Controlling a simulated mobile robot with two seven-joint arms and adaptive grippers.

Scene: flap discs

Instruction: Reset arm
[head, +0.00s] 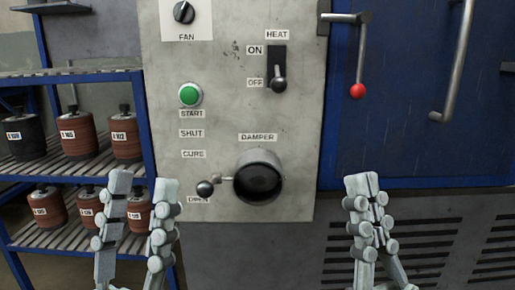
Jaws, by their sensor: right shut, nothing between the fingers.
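My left gripper (143,186) is at the lower left in the head view. Its two fingers point up and stand apart with nothing between them. My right gripper (362,182) is at the lower centre right, fingers together and empty, in front of the oven's lower front. Both appear clear of the panel controls. The rest of both arms is out of view.
A grey panel (225,120) carries a fan knob (184,12), heat switch (279,75) at OFF, green start button (190,95) and damper lever (205,188) pointing left. Right is a blue door (410,130) with a red-ball latch (358,90). A left rack (70,165) holds several disc stacks.

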